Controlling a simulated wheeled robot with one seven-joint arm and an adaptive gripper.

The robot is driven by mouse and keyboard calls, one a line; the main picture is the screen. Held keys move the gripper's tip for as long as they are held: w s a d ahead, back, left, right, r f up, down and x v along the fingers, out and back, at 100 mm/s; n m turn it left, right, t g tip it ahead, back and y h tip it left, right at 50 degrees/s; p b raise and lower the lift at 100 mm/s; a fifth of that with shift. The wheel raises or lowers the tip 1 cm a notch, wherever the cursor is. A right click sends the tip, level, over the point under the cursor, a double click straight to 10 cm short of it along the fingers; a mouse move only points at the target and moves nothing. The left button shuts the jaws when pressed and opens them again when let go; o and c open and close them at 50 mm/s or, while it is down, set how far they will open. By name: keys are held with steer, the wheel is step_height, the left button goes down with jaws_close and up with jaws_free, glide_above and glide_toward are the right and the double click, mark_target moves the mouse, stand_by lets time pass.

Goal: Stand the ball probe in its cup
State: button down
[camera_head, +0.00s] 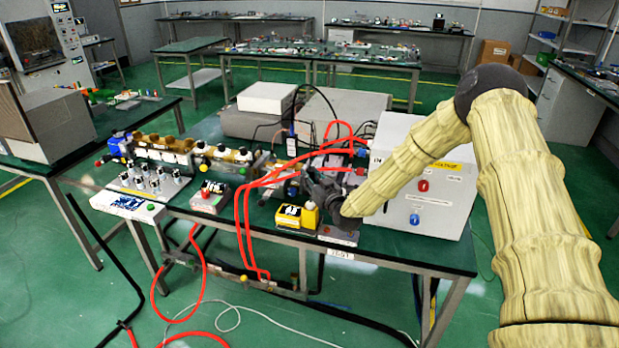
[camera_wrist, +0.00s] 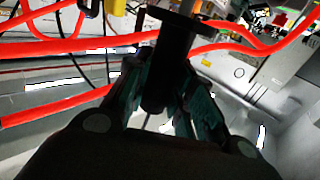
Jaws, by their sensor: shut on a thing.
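My gripper (camera_head: 322,186) is over the front part of the green bench, left of the grey-white cabinet. In the wrist view my gripper (camera_wrist: 166,82) has its dark green fingers on both sides of a black cylindrical handle. This handle, which I take to be the ball probe (camera_wrist: 157,78), has a wide black collar and a thinner grey shaft beyond it. The ball end is not clear in either view. In the head view the probe cannot be told from the dark gripper. I cannot make out the cup.
The grey-white cabinet (camera_head: 428,178) stands close to the right of my gripper. A yellow box (camera_head: 296,216) sits just left of it on the bench (camera_head: 400,250). Red hoses (camera_head: 245,215) loop nearby and cross the wrist view. A white-fronted box with several knobs (camera_head: 128,203) is farther left.

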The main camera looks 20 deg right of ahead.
steer(key=shift+f+b, duration=1.8)
steer(key=shift+f, duration=0.85)
steer(key=c, duration=1.1)
jaws_free()
steer(key=shift+c, duration=0.2)
steer(key=shift+s, duration=0.15)
